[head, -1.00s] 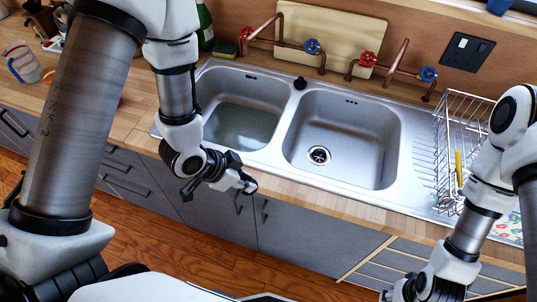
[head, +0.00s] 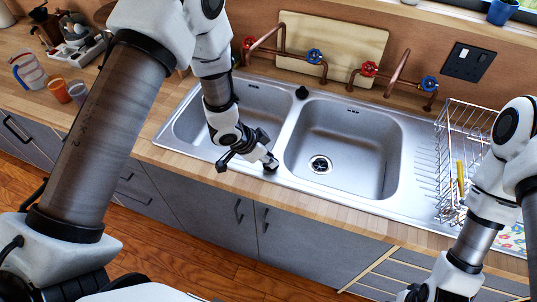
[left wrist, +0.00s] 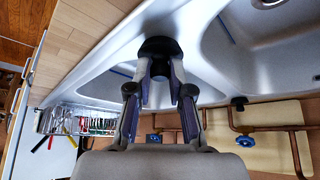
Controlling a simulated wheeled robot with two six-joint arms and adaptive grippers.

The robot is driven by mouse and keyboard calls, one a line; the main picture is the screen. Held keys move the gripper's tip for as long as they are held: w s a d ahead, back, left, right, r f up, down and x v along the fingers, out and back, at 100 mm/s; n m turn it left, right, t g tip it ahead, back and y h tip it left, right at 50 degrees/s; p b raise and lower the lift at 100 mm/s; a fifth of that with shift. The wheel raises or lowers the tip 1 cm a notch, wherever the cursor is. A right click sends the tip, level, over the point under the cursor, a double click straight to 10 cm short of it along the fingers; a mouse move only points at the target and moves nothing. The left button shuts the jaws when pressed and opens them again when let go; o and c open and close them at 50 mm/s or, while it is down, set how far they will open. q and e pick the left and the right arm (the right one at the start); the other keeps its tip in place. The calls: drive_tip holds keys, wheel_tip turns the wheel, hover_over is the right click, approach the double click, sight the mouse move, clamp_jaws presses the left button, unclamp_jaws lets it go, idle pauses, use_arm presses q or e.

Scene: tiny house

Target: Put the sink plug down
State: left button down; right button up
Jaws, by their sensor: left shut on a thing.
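The black sink plug (left wrist: 158,48) is held between the fingertips of my left gripper (left wrist: 159,76) in the left wrist view. In the head view, my left gripper (head: 268,161) is over the front end of the divider between the two basins, with the dark plug (head: 271,169) at its tip. I cannot tell whether the plug touches the steel. A second black plug (head: 302,92) sits at the back of the divider; it also shows in the left wrist view (left wrist: 238,103). My right gripper (head: 415,293) is partly cut off at the bottom edge.
The right basin (head: 350,150) is empty, with an open drain (head: 320,165). My arm partly hides the left basin (head: 262,95). Copper taps (head: 370,68) stand behind. A wire dish rack (head: 460,150) is at the right. Cups (head: 57,90) stand at the left.

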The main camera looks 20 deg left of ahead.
use_arm(q)
drive_tip(key=shift+f, duration=0.3)
drive_tip(key=c, duration=1.1)
unclamp_jaws()
drive_tip(key=shift+o, duration=0.2)
drive_tip(key=shift+r, duration=0.1)
drive_tip(key=shift+a+r, duration=0.1)
drive_tip(key=shift+r, duration=0.15)
drive_tip(key=v, duration=1.2)
drive_tip(key=s+a+f+n+g+y, duration=0.2)
drive_tip(key=s+f+n, duration=0.3)
drive_tip(key=s+f, duration=0.5)
drive_tip(key=s+a+f+n+g+y, duration=0.2)
drive_tip(key=s+f+n, duration=0.2)
drive_tip(key=s+f, duration=0.7)
drive_tip(key=shift+s+a+n+b, duration=0.35)
drive_tip(key=shift+s+n, duration=0.05)
drive_tip(key=shift+s, duration=0.65)
